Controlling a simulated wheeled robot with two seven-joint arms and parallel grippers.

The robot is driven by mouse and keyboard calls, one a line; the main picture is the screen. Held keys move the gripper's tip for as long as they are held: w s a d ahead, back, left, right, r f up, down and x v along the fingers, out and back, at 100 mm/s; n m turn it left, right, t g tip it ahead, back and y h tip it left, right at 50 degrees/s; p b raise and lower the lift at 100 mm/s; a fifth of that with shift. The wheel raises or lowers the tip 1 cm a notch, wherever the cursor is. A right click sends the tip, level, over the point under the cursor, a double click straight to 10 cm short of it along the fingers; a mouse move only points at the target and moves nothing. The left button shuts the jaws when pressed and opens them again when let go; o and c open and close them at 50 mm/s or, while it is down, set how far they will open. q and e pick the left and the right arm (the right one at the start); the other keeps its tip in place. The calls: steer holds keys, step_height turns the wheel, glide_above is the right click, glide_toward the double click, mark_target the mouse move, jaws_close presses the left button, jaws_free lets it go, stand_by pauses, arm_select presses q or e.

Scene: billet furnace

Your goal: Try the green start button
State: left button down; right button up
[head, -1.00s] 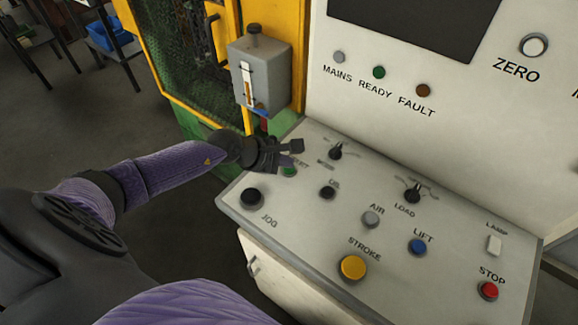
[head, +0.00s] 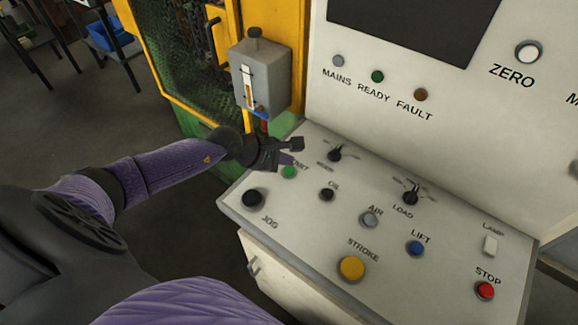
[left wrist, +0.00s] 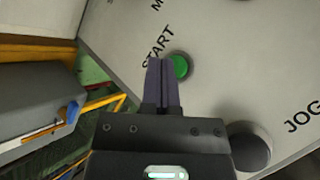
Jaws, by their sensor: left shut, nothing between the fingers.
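The green start button (head: 289,172) sits at the far left corner of the sloped control panel (head: 318,228). In the left wrist view the green button (left wrist: 180,66) shows beside the fingertips, with the START lettering next to it. My left gripper (head: 293,154) is shut and empty, just above and behind the button in the head view. In the left wrist view its closed fingers (left wrist: 157,68) overlap part of the lettering. I cannot tell whether the fingertips touch the panel. My right gripper is not in view.
Near the start button are the black JOG button (head: 253,198), the OIL button (head: 327,194) and a black rotary knob (head: 335,153). The yellow STROKE button (head: 351,267) and red STOP button (head: 485,290) lie nearer. A grey box (head: 262,78) hangs on the yellow frame behind.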

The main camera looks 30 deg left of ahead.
mark_target(286, 170)
arm_select(q)
step_height(286, 170, up, 5)
steer(key=p, duration=0.4)
steer(key=shift+r+p, duration=0.15)
steer(key=shift+p, duration=0.15)
stand_by(0.5)
